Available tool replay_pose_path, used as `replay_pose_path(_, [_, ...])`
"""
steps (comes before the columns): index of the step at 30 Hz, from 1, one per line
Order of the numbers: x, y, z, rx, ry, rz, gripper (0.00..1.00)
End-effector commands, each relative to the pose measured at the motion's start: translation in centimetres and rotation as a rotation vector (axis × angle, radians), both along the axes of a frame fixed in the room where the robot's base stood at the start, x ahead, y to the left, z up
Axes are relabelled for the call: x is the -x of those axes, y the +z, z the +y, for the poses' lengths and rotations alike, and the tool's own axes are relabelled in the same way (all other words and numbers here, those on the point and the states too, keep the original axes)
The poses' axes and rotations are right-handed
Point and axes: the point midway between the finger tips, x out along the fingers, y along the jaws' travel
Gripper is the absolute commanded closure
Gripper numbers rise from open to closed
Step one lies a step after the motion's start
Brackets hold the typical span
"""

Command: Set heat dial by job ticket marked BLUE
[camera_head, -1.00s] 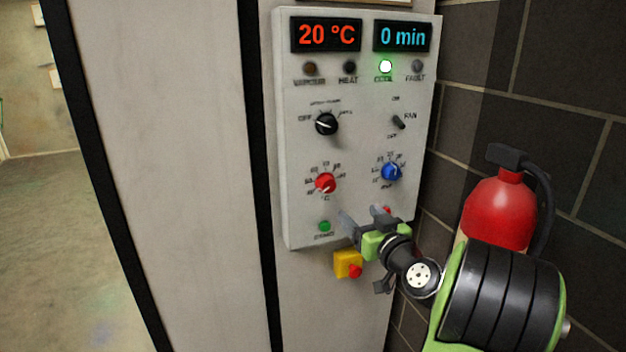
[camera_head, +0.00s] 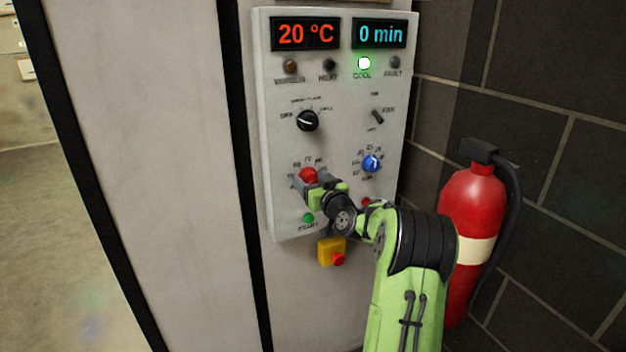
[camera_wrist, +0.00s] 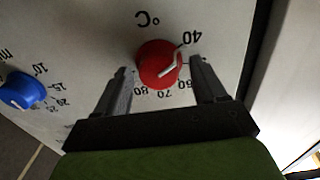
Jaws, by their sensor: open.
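The red heat dial (camera_head: 308,174) is on the lower left of the white control panel (camera_head: 340,105). In the wrist view the red dial (camera_wrist: 154,62) has a °C mark and numbers from 40 to 80 around it. Its white pointer line seems to lean towards the 40 side. My gripper (camera_head: 302,184) is open, with one finger on each side of the dial. Whether the fingers touch it, I cannot tell. In the head view my gripper hides the dial's lower part. No job ticket marked BLUE can be made out.
A blue minutes dial (camera_head: 371,163) is right of the red one. A green start button (camera_head: 308,218) and a yellow box with a red button (camera_head: 331,252) are below. The displays (camera_head: 306,34) read 20 °C and 0 min. A fire extinguisher (camera_head: 470,205) stands right, near my arm.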

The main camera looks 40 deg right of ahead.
Motion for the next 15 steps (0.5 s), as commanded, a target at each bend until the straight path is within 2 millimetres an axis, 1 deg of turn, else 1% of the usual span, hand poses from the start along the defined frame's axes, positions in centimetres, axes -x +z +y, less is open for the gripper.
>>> replay_pose_path(2, [0.03, -0.03, 0.0, 0.0, 0.0, 0.0, 0.29])
replay_pose_path(3, [0.03, -0.04, 0.0, 0.0, 0.0, 0.0, 0.31])
replay_pose_path(13, [0.08, -0.03, -0.01, 0.001, 0.0, 0.001, 0.81])
replay_pose_path(14, [0.08, -0.03, -0.01, 0.001, 0.0, 0.001, 0.84])
replay_pose_path(15, [0.08, -0.03, -0.01, 0.0, 0.0, 0.001, 0.84])
